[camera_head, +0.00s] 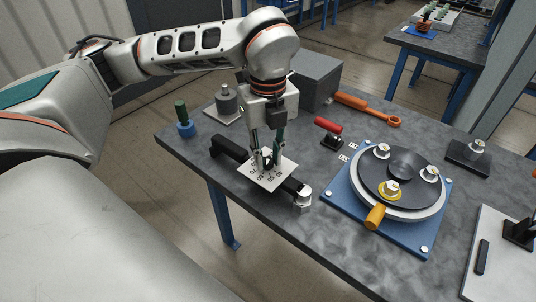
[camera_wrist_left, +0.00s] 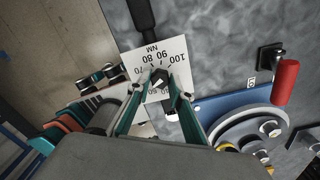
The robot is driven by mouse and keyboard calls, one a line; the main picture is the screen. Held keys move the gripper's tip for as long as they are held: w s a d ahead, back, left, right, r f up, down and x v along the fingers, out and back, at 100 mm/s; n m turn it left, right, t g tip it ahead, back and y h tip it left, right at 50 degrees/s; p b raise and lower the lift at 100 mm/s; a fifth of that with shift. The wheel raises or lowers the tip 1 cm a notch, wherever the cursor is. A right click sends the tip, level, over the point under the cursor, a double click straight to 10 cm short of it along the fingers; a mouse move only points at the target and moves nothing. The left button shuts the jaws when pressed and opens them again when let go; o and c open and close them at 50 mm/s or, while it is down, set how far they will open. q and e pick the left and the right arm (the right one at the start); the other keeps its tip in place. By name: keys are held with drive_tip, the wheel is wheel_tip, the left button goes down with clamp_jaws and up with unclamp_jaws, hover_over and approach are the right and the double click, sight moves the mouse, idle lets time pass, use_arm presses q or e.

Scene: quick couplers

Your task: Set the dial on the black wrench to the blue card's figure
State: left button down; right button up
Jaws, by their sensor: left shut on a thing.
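The black wrench (camera_head: 231,149) lies across the table near its front left edge, its silver head (camera_head: 303,197) toward the right. A white scale plate (camera_head: 256,180) with black figures sits around its dial. In the left wrist view the plate (camera_wrist_left: 133,58) reads 70, 80, 90, 100 and NM. My left gripper (camera_head: 267,160) points down over the plate, shut on the dial's dark knob (camera_wrist_left: 158,77). The knob's exact setting is hard to read past the fingers. I cannot make out a blue card with a figure. My right gripper is not in view.
Right of the wrench is a blue plate (camera_head: 340,206) with a round turntable (camera_head: 402,163). A white board (camera_head: 498,262) lies at right.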

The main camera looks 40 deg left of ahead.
sight(268, 160)
use_arm(q)
drive_tip(key=shift+n, duration=2)
drive_tip(key=c, duration=1.8)
unclamp_jaws()
wheel_tip(268, 160, up, 12)
